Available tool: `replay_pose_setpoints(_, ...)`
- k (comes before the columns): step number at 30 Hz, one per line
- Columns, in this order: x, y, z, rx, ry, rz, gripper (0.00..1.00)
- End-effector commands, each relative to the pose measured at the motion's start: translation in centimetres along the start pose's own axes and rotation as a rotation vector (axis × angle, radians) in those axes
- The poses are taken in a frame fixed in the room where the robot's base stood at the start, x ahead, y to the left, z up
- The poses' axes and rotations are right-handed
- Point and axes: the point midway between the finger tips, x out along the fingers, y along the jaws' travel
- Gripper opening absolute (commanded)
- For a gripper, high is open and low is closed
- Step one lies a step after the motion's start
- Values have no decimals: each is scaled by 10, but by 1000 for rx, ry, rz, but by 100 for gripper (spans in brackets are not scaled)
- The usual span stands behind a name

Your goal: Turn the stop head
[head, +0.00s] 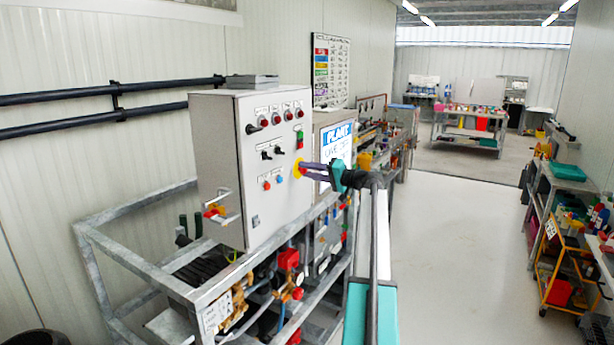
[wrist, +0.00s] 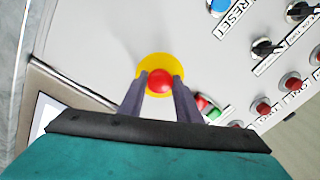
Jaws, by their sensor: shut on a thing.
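The stop head is a round red button (wrist: 160,82) on a yellow disc (wrist: 152,62), set on the front of a light grey control cabinet (head: 215,150). In the head view the yellow disc (head: 297,168) shows at the cabinet's right edge, and the fingers hide most of the red head. My gripper (head: 304,170) reaches it from the right. In the wrist view my gripper's two grey fingers (wrist: 160,88) stand on either side of the red head, shut on it. Their tips lie close to the yellow disc.
Small red, green and blue buttons and black knobs (head: 265,153) sit around the stop head on the panel. A galvanised frame (head: 140,262) with pipework stands below the cabinet. The grey floor (head: 460,220) to the right is clear.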

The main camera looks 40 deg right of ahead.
Motion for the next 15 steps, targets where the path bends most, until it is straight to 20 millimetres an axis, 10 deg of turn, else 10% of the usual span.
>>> replay_pose_setpoints(15,0,0,0,171,1,0,8)
